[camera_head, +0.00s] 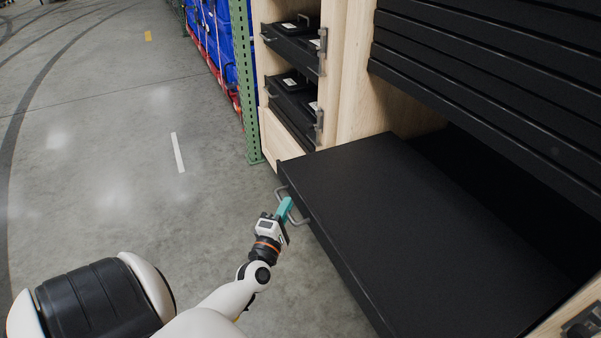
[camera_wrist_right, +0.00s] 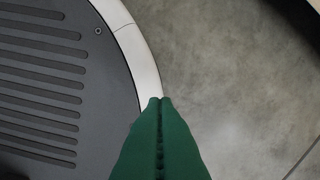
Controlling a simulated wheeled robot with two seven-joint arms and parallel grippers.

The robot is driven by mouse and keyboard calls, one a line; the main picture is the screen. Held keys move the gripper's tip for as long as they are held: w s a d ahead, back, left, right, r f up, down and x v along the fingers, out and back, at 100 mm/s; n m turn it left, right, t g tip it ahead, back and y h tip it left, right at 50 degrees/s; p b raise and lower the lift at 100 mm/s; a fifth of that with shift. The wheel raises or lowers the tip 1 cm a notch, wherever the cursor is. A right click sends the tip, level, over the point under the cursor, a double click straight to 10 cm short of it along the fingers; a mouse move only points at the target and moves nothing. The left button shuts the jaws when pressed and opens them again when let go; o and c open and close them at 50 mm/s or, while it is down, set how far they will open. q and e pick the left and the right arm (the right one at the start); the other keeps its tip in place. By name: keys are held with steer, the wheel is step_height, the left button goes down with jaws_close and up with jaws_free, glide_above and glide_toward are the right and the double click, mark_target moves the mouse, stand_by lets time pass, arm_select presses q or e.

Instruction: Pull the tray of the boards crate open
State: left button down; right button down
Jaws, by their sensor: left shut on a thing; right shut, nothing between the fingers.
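A wide black tray (camera_head: 400,225) stands pulled out of the wooden boards crate (camera_head: 355,75) on the right of the head view. A grey bar handle (camera_head: 297,217) is fixed to its front edge. My left gripper (camera_head: 285,207), with teal fingers, is shut on this handle. My right gripper (camera_wrist_right: 160,102), with green fingers, shows only in the right wrist view. It is shut and empty, above the floor beside my own base.
More black trays (camera_head: 490,60) are stacked shut above the open one. Smaller black drawers (camera_head: 292,90) fill a wooden unit behind it, by a green rack post (camera_head: 245,85). Blue strapped totes (camera_head: 222,40) stand farther back. The concrete floor (camera_head: 100,150) at left is clear.

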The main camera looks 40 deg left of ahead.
arm_select(q)
steer(key=shift+s+a+f, duration=0.1)
steer(key=shift+s+a, duration=0.15)
steer(key=shift+s, duration=0.45)
arm_select(e)
steer(key=shift+s+a+f, duration=0.1)
steer(key=shift+s, duration=1.05)
arm_select(q)
steer(key=c, duration=1.6)
jaws_free()
steer(key=shift+o, duration=0.6)
arm_select(e)
steer(key=shift+w+a, duration=0.2)
steer(key=shift+a, duration=0.1)
